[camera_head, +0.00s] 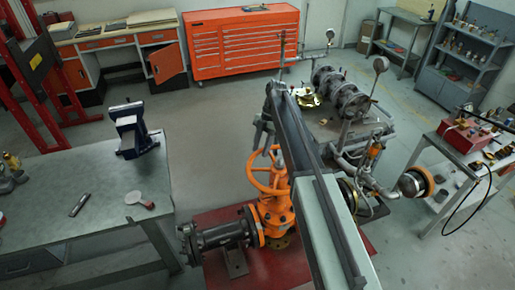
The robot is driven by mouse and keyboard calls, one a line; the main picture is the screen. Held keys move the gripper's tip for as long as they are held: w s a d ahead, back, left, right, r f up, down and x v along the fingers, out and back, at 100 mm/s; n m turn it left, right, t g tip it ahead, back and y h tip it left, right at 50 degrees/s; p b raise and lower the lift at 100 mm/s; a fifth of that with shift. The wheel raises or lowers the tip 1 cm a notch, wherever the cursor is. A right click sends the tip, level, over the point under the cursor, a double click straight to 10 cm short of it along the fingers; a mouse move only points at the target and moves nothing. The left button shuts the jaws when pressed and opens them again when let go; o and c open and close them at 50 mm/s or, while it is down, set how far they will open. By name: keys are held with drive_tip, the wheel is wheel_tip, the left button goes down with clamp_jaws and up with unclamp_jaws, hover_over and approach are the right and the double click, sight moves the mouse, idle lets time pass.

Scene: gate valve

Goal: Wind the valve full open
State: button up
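The orange gate valve (274,213) stands upright on a dark red base plate (222,268), joined to grey flanged piping (220,236) on its left. Its orange handwheel (256,184) sits on top, and its right part is hidden behind my arm. My arm runs from the bottom right up over the valve, and its end with my gripper (264,138) hangs down just above and behind the wheel in the picture. The fingers are small and dark, so I cannot tell whether they are open or touch the wheel.
A grey workbench (90,205) with a blue vise (132,132) stands at left. Behind my arm is a stand of grey pipework (340,95) with gauges. A red tool chest (240,42) is at the back. A side table (470,150) is at right. The floor left of the valve is open.

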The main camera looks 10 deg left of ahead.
drive_tip(key=p+v, duration=0.7)
drive_tip(key=v, duration=0.1)
drive_tip(key=shift+f, duration=0.1)
